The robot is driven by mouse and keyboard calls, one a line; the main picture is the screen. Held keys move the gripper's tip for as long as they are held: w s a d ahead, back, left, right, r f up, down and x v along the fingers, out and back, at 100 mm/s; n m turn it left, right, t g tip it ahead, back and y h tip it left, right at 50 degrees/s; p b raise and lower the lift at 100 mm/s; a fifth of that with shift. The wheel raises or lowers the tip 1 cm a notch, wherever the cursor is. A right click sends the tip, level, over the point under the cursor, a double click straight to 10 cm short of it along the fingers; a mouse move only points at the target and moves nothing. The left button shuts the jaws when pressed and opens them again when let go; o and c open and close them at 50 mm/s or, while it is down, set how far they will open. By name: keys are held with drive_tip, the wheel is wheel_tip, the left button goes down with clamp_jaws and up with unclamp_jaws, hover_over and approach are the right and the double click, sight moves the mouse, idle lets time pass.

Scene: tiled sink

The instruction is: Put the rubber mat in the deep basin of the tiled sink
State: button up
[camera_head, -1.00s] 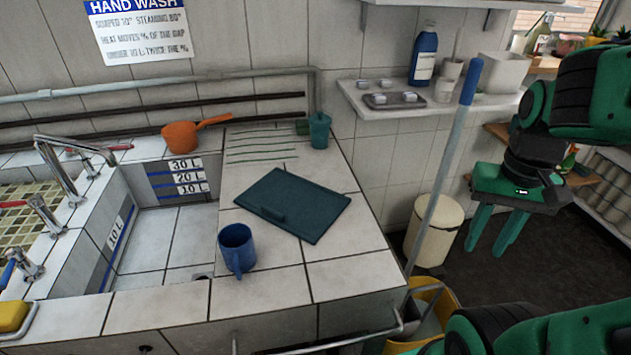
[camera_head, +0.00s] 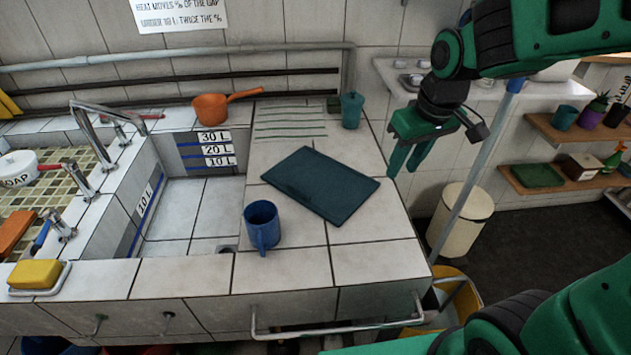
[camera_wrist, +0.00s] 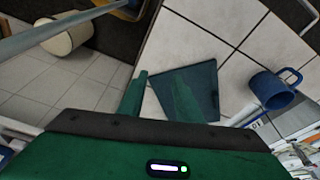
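The rubber mat (camera_head: 320,184) is a dark teal rectangle lying flat on the white tiled ledge. It also shows in the wrist view (camera_wrist: 203,88), partly behind a finger. The deep basin (camera_head: 192,208) is the white tiled well left of the ledge, with litre marks on its walls; its visible floor is bare. My gripper (camera_head: 406,168) is green, with its two fingers apart and nothing between them. It hangs above and to the right of the mat, near the ledge's right edge, not touching it.
A blue mug (camera_head: 262,226) stands between mat and basin. An orange pan (camera_head: 211,108) and a teal cup (camera_head: 351,111) stand at the back. A pole (camera_head: 478,168) rises beside the ledge by a cream bin (camera_head: 461,216). Taps (camera_head: 95,150) stand left of the basin.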

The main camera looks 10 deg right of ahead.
drive_tip(key=w+a+n+y, duration=0.1)
drive_tip(key=w+a+n, duration=0.15)
drive_tip(key=a, duration=0.65)
drive_tip(key=w+a+n+y, duration=0.1)
drive_tip(key=w+a+n, duration=0.15)
drive_tip(key=a, duration=0.65)
approach(299, 189)
drive_tip(key=shift+a+f+n, duration=0.15)
drive_tip(key=shift+a+f, duration=0.05)
drive_tip(key=shift+f, duration=0.4)
drive_tip(key=shift+a+f+n, duration=0.15)
drive_tip(key=shift+a+f, duration=0.05)
drive_tip(key=shift+f, duration=0.35)
drive_tip(key=shift+w+x, duration=0.1)
drive_tip(key=shift+x, duration=1.4)
drive_tip(key=shift+w+x, duration=0.15)
drive_tip(key=shift+x, duration=1.3)
drive_tip(key=shift+d, duration=0.15)
clamp_jaws()
